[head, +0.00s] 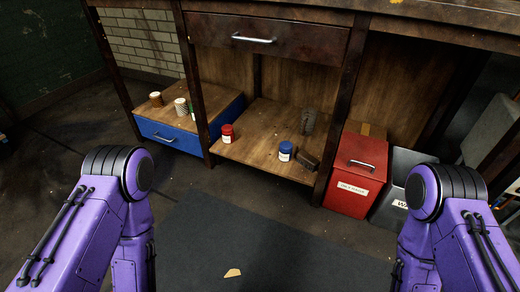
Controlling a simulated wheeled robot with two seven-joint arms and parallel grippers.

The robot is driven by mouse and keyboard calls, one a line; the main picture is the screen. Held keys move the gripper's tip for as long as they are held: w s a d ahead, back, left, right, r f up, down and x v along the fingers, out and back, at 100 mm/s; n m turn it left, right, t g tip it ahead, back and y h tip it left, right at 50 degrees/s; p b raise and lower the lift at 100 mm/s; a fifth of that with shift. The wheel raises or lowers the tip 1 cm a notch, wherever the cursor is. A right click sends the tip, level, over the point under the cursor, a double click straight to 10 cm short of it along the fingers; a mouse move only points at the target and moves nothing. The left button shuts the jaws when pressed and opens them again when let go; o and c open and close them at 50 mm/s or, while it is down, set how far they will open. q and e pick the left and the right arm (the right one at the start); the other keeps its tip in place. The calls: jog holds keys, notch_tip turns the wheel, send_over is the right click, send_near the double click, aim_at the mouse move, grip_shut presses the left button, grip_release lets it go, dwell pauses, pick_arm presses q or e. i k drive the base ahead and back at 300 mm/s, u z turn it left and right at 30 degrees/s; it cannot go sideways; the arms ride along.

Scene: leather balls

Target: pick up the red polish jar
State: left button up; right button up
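The red polish jar (227,134) is a small red jar with a pale label. In the head view it stands upright near the left front edge of the low wooden shelf (250,155) under the workbench. A blue jar (285,151) of similar shape stands to its right on the same shelf. My two purple arms come in at the lower left and lower right, well apart from the jar. Both grippers are out of view below the frame.
A dark upright block and a brush-like block (306,160) lie near the blue jar. A blue drawer box (172,137) with small spools on top is left. A red bin (355,180) and a grey bin (390,205) stand right. A dark mat (250,235) covers the floor in front.

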aim_at(228, 134)
jog(key=z, duration=0.3)
jog(key=k, duration=0.65)
jog(key=u, duration=0.75)
jog(key=i, duration=1.35)
jog(key=z, duration=0.8)
jog(key=i, duration=0.85)
jog(key=z, duration=0.15)
